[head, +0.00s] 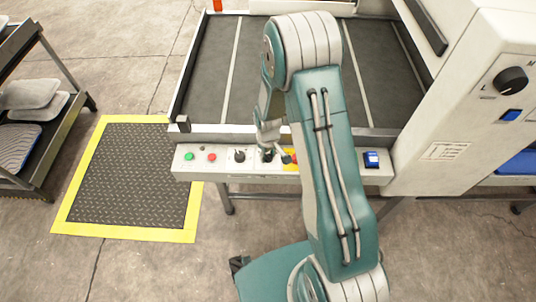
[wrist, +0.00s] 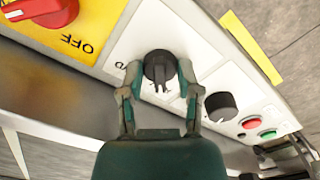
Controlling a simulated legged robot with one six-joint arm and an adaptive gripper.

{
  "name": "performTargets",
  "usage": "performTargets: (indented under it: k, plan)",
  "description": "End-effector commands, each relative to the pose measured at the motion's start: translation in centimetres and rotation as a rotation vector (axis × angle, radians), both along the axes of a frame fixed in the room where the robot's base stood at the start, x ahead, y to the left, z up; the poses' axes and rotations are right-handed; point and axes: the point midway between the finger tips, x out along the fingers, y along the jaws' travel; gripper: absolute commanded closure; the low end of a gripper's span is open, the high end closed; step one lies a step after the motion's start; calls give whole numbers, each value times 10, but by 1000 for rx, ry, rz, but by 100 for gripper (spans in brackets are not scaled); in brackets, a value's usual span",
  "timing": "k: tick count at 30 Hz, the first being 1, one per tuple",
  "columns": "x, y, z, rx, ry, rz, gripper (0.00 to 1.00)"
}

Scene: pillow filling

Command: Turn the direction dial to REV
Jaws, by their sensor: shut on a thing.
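The direction dial (wrist: 158,66) is a round black knob on a white plate of the control panel. In the wrist view, part of the label, which seems to end in "WD", shows at its left. My gripper (wrist: 160,72) is shut on this dial, with one finger at each side. The dial's narrow grip points roughly down in the wrist view, towards my palm. The rest of its label is hidden by the fingers. In the head view, my gripper (head: 268,146) is at the panel (head: 222,171), and my arm hides part of it.
A second black knob (wrist: 221,106), a red button (wrist: 267,135) and a green button (wrist: 252,122) are to the right in the wrist view. A red switch (wrist: 42,10) on a yellow plate marked OFF is at left. A conveyor (head: 215,75) lies behind the panel.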

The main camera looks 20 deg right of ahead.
Motion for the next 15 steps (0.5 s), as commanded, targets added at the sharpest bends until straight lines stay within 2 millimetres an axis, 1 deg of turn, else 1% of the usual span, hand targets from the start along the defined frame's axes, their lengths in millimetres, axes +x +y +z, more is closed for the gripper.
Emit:
performTargets:
  k: [8,9,10,11,15]
  plan:
    - [1,0,0,0,-4,1,100]
    - [1,0,0,0,-3,1,43]
    - [1,0,0,0,-3,1,29]
    - [1,0,0,0,-3,1,21]
    - [1,0,0,0,-2,0,21]
